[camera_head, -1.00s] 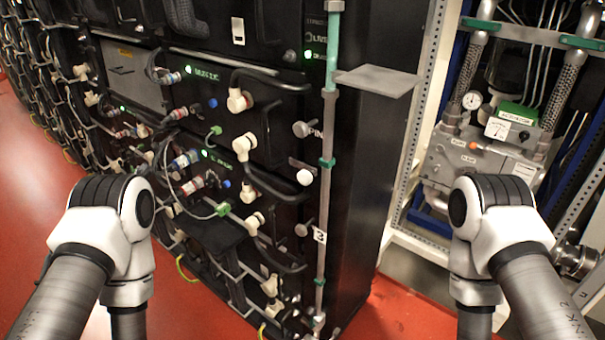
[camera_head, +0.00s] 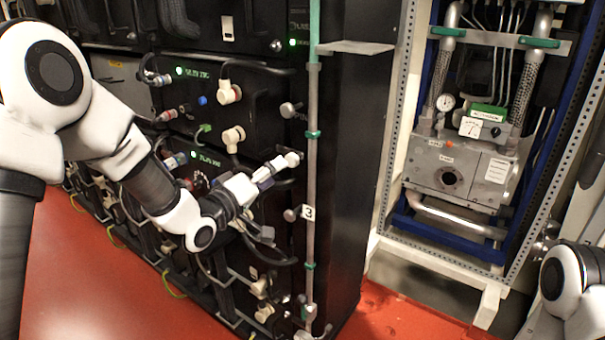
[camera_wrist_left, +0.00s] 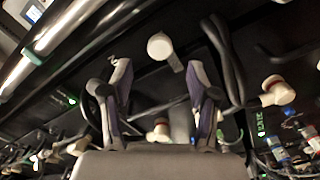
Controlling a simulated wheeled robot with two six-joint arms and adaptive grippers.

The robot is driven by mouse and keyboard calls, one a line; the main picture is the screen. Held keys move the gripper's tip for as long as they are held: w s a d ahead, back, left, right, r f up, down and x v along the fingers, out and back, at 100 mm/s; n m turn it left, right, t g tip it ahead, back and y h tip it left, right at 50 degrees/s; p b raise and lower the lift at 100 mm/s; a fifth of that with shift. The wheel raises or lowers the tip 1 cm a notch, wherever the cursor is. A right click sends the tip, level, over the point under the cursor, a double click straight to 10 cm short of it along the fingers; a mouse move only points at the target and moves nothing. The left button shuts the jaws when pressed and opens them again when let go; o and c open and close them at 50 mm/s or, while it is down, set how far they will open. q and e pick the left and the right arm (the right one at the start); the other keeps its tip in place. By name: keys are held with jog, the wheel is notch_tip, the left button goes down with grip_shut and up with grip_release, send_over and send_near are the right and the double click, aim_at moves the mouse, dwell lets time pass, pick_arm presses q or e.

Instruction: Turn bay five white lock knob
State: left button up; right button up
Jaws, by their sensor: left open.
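A white round lock knob (camera_head: 293,158) sticks out from the right edge of the black battery rack; no bay number is legible beside it. In the left wrist view the white knob (camera_wrist_left: 160,46) lies ahead of the fingertips, near the gap between them. My left gripper (camera_head: 270,200) reaches in front of the rack, its upper finger close to the knob in the head view. It also shows in the left wrist view (camera_wrist_left: 160,75), with its two fingers apart and nothing held. I cannot tell whether a finger touches the knob. My right gripper is out of view.
Grey knobs (camera_head: 291,109) sit above and below on the same edge. A vertical pipe with green clamps (camera_head: 312,180) runs just right of the knob. Cream connectors (camera_head: 229,93) and black cables crowd the rack's left. A pump cabinet (camera_head: 460,170) stands right.

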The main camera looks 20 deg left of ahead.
aim_at(291, 162)
pick_arm(q)
jog(key=x, duration=0.7)
jog(key=shift+s+d+p, duration=0.1)
jog(key=shift+p, duration=0.3)
jog(key=shift+w+f, duration=0.15)
jog(key=shift+w, duration=0.1)
jog(key=shift+s, duration=0.15)
grip_shut()
